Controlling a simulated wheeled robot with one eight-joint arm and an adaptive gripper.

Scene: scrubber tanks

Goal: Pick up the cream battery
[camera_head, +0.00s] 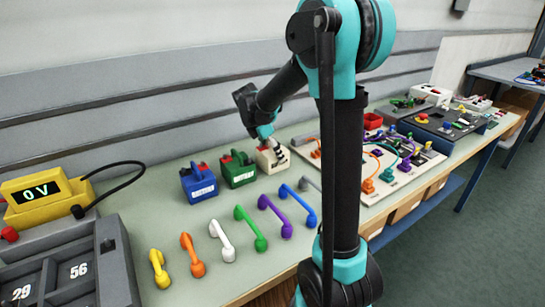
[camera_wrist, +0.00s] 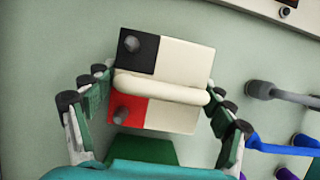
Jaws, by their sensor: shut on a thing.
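The cream battery (camera_head: 266,160) stands on the bench at the right end of a row of batteries in the head view. In the wrist view the cream battery (camera_wrist: 180,58) has a black corner and a red corner, each with a grey terminal, and a cream handle bar across its top. My gripper (camera_head: 277,150) is over it in the head view. In the wrist view my gripper (camera_wrist: 158,95) has one finger at each side of the battery, shut on it. I cannot tell whether its base touches the bench.
A green battery (camera_head: 238,170) stands just left of it, then a blue battery (camera_head: 199,184). Several coloured leads lie in front, among them a purple one (camera_head: 275,214). A white wiring board (camera_head: 400,180) is to the right. A yellow voltmeter (camera_head: 38,203) is at the left.

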